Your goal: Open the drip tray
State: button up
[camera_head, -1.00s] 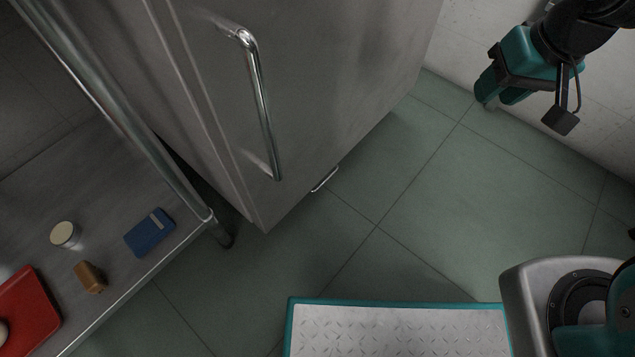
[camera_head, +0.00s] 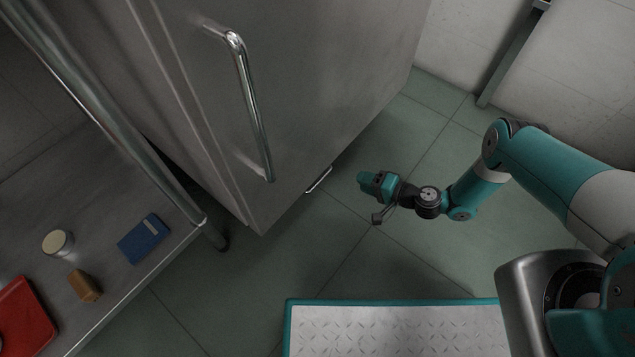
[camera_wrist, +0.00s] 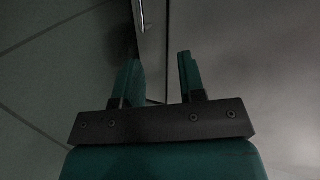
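The drip tray's small bright bar handle (camera_head: 319,179) shows low on the steel oven, near the floor; the tray's body is hard to make out. In the wrist view a short bar (camera_wrist: 139,14), apparently this handle, stands at the top, beyond the fingertips. My gripper (camera_head: 364,180) is low over the floor, just right of the handle and apart from it. In the wrist view my gripper's two teal fingers (camera_wrist: 158,62) stand apart with nothing between them.
The oven's large door handle (camera_head: 255,110) is above the small one. A steel table (camera_head: 135,272) at the left holds a blue box (camera_head: 143,238), a brown block (camera_head: 85,286), a pale-topped cup (camera_head: 58,243) and a red tray (camera_head: 28,325). Tiled floor (camera_head: 350,250) is clear.

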aim_at(317, 182)
jog(key=s+f+m+t, duration=0.2)
jog(key=s+f, duration=0.2)
jog(key=s, duration=0.2)
jog(key=shift+m, duration=0.4)
jog(key=b+x, duration=1.3)
jog(key=x, duration=0.4)
jog(key=shift+a+f, duration=0.15)
jog(key=shift+a, duration=0.2)
grip_shut()
